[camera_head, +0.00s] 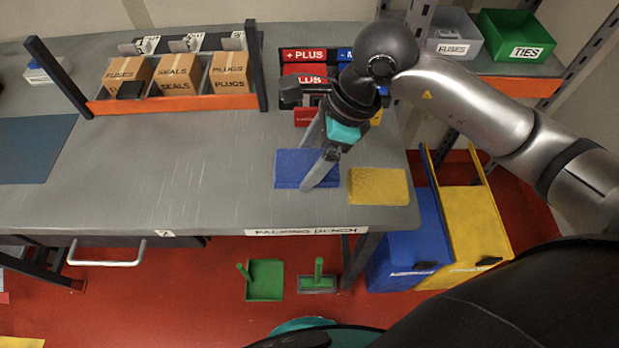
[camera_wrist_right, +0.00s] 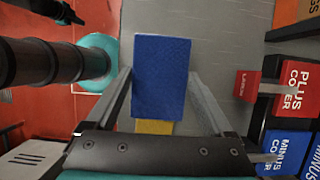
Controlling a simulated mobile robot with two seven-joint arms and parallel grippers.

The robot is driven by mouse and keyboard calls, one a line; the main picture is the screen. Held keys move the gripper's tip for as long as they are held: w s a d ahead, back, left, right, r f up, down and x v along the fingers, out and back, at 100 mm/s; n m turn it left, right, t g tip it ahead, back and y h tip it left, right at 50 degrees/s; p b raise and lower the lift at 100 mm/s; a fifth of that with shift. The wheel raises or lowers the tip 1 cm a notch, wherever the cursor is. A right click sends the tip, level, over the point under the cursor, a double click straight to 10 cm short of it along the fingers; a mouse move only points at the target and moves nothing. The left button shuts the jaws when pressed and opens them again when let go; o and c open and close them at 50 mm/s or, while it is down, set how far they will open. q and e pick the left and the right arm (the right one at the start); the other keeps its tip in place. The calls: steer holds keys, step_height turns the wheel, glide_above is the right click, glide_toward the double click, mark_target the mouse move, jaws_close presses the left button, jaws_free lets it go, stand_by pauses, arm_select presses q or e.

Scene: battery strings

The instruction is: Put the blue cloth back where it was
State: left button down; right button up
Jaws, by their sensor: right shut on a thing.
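The blue cloth (camera_head: 288,166) is a flat, folded rectangle at the front right of the packing bench, left of the yellow cloth (camera_head: 378,187). My right gripper (camera_head: 307,167) reaches down over it, with one finger at its near edge and the other at its far side. In the right wrist view, the blue cloth (camera_wrist_right: 162,75) lies between the two fingertips, and the gripper is shut on it. The yellow cloth (camera_wrist_right: 154,127) shows partly behind it there. Whether the blue cloth touches the bench or hangs just above it, I cannot tell. My left gripper is not in view.
A rack of cardboard boxes (camera_head: 174,72) stands at the back left of the bench (camera_head: 180,170). Red and blue cover bins (camera_head: 303,56) are behind the gripper. Blue (camera_head: 408,240) and yellow (camera_head: 465,225) bins stand on the floor at right. The bench's middle is clear.

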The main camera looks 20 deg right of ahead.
steer(key=shift+f+b, duration=0.35)
steer(key=shift+f, duration=2.7)
steer(key=shift+f, duration=0.1)
steer(key=o, duration=1.1)
steer(key=shift+c, duration=0.2)
steer(key=shift+d+r, duration=0.15)
steer(key=shift+r, duration=0.35)
steer(key=p+v, duration=0.1)
steer(key=v, duration=1)
steer(key=shift+d, duration=0.1)
